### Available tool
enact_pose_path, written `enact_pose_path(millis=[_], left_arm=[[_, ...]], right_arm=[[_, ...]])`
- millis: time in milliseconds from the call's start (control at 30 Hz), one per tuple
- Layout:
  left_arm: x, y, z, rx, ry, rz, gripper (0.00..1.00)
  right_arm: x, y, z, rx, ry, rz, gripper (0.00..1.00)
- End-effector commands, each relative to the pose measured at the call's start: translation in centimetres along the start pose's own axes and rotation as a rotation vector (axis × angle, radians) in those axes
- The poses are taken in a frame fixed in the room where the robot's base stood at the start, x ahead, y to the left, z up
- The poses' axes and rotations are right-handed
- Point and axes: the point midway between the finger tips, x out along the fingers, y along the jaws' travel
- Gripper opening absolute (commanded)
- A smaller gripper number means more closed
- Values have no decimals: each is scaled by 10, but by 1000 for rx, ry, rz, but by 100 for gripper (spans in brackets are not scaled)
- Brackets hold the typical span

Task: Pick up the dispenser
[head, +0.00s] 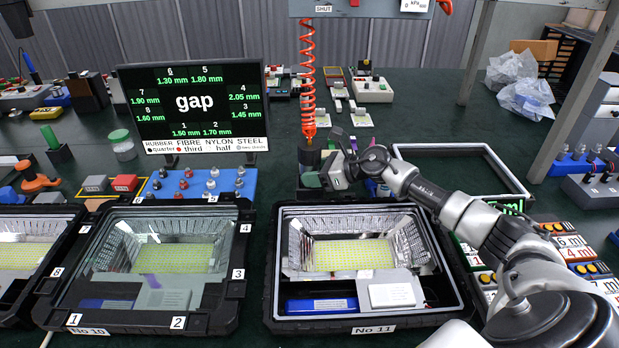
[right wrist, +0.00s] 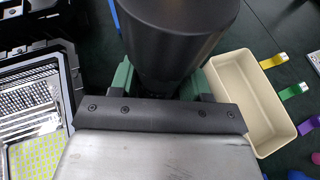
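A dark, upright cylinder, which I take to be the dispenser (head: 309,160), stands behind the floodlight housing marked No 11, below a red coiled hose. My right gripper (head: 324,176) is at it, coming in from the right. In the right wrist view the dark cylinder (right wrist: 180,40) rises large between the green fingers of my right gripper (right wrist: 163,84). The fingers lie on both sides of it, but their contact faces are hidden, so I cannot tell whether they press on it. My left gripper is not in view.
The red coiled hose (head: 308,90) hangs just above. A gap display (head: 195,102) is behind left. A beige bin (right wrist: 232,75) with coloured tabs lies close beside my right gripper.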

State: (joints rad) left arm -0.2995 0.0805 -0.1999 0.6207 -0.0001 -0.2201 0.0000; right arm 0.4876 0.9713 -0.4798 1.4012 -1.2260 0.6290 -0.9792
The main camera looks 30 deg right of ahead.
Motion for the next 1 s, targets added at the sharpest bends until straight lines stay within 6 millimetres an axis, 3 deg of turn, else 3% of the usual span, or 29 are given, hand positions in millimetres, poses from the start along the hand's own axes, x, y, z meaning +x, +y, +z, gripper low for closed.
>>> enact_pose_path(millis=[33, 167, 467, 800, 1000], left_arm=[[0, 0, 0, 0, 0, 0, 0], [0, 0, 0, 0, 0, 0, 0], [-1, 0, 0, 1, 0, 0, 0], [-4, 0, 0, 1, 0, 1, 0], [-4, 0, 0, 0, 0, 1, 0]], right_arm=[[0, 0, 0, 0, 0, 0, 37], [0, 0, 0, 0, 0, 0, 18], [-3, -1, 7, -2, -3, -2, 16], [-27, -1, 65, -5, -6, -2, 16], [-37, 0, 89, -3, -4, -2, 16]])
